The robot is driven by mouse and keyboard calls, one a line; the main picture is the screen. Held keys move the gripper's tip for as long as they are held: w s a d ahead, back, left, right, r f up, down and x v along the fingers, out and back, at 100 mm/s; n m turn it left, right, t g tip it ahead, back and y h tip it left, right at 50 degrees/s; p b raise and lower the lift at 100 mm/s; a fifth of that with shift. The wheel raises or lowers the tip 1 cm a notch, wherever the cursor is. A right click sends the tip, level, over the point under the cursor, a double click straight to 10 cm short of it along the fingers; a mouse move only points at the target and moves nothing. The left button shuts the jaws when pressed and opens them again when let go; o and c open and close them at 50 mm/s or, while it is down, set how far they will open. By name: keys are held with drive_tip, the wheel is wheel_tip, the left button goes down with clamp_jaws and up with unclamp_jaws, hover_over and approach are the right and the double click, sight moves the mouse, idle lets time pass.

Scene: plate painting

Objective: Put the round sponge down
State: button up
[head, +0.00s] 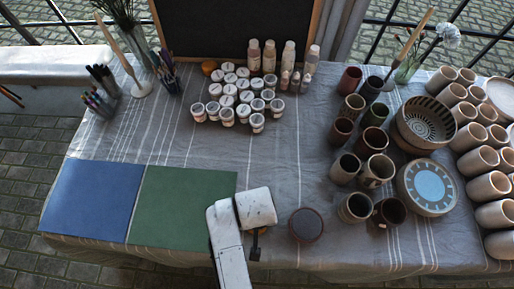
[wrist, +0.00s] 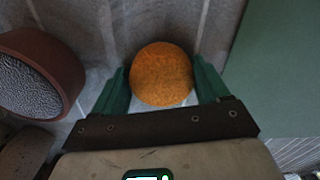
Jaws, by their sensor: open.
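The round sponge (wrist: 161,74) is orange and shows in the wrist view between the two green fingers of my gripper (wrist: 160,80). My gripper is open, with a finger close on each side of the sponge. I cannot tell whether either finger touches it, or whether it rests fully on the cloth. In the head view my gripper (head: 256,243) is low over the front of the table, between the green mat (head: 185,208) and a dark round pot (head: 306,225). The sponge is hidden there behind my arm.
The pot, reddish-brown with a grey textured top, stands close by in the wrist view (wrist: 65,62). A blue mat (head: 90,200) lies at the left. Mugs, bowls and a patterned plate (head: 428,187) fill the right. Paint jars (head: 228,100) stand at the back. Cloth behind my gripper is clear.

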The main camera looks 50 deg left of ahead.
wheel_tip(320, 180, up, 12)
drive_tip(key=p, duration=0.1)
drive_tip(key=shift+s+r, duration=0.15)
drive_tip(key=shift+s, duration=0.05)
drive_tip(key=w+d+f+m, duration=0.1)
drive_tip(key=w+d+m, duration=0.2)
drive_tip(key=d, duration=0.6)
drive_tip(key=w+d+f+m, duration=0.2)
drive_tip(key=w+d+m, duration=0.15)
drive_tip(key=d, duration=0.55)
drive_tip(key=s+d+m, duration=0.3)
drive_tip(key=d, duration=0.8)
drive_tip(key=s+d+m, duration=0.3)
drive_tip(key=s+d, duration=0.1)
drive_tip(key=d, duration=0.7)
drive_tip(key=shift+d+r+t, duration=0.15)
drive_tip(key=shift+t, duration=0.25)
